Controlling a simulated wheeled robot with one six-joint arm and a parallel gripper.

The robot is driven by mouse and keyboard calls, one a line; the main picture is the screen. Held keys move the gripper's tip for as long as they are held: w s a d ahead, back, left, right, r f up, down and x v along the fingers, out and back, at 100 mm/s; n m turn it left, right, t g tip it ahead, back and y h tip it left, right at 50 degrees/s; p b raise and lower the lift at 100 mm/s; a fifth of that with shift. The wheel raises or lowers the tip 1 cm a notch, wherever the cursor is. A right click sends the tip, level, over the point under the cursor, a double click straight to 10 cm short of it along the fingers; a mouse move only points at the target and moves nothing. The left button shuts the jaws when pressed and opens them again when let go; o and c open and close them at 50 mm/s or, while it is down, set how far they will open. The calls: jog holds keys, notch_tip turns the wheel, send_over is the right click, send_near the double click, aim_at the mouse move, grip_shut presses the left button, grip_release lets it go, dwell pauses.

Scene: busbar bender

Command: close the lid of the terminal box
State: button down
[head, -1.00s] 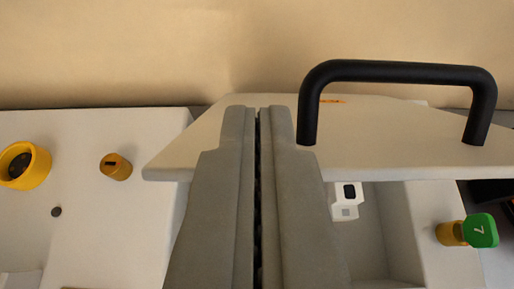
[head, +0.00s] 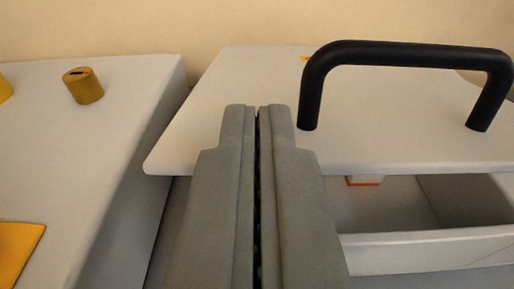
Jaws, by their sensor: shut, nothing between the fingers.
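The lid (head: 245,90) of the terminal box is a pale flat plate with a black bar handle (head: 410,55) on its top. It stands part-way open, tilted over the box. The box (head: 430,253) shows below the lid's near edge, with its inside open to view at the right. My gripper (head: 257,110) is shut and empty, with its fingers in front of the lid, left of the handle. I cannot tell whether the fingertips touch the lid. The fingers hide part of the lid's near edge and the left of the box.
A pale cabinet (head: 110,130) stands at the left, with a yellow-brown slotted knob (head: 84,86) on top and a yellow patch (head: 18,248) near its front. A dark gap separates it from the box. A plain tan wall (head: 200,22) is behind.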

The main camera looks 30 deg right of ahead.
jog(key=shift+s+a+f, duration=0.1)
jog(key=shift+s+f, duration=0.05)
jog(key=shift+f, duration=0.8)
jog(key=shift+s+a+f, duration=0.1)
jog(key=shift+s+f, duration=0.05)
jog(key=shift+f, duration=0.75)
